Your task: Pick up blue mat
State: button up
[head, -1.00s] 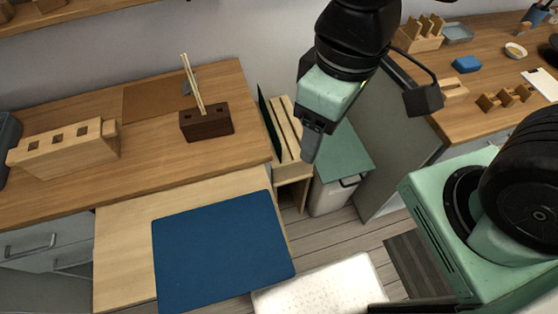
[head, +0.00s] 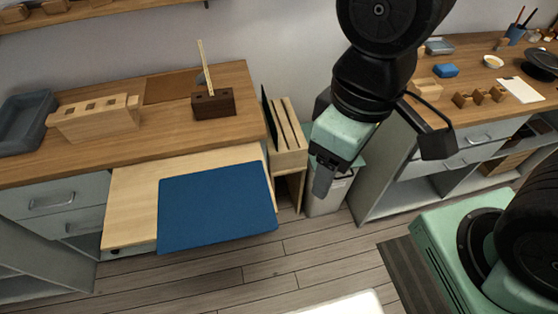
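The blue mat (head: 217,208) lies flat on the pale pull-out board (head: 135,192) below the left worktop. Its front edge and right corner reach past the board's edge. My gripper (head: 322,182) hangs to the right of the mat, apart from it, in front of the bin and the slotted rack. Its fingers point down and appear dark grey. I see them nearly edge-on, so I cannot tell whether they are open or shut. Nothing shows between or below them.
A slotted wooden rack (head: 288,135) and a bin (head: 326,200) stand right of the board. The worktop (head: 75,160) behind holds a wooden block (head: 95,120), a dark brown block (head: 213,104) and a grey tray (head: 28,125). Open floor (head: 230,285) lies in front.

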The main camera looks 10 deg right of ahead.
aim_at(205, 208)
jog(key=k+j, duration=0.3)
jog(key=j, duration=0.15)
jog(key=k+j, duration=0.3)
jog(key=j, duration=0.15)
jog(key=k+j, duration=0.3)
jog(key=j, duration=0.15)
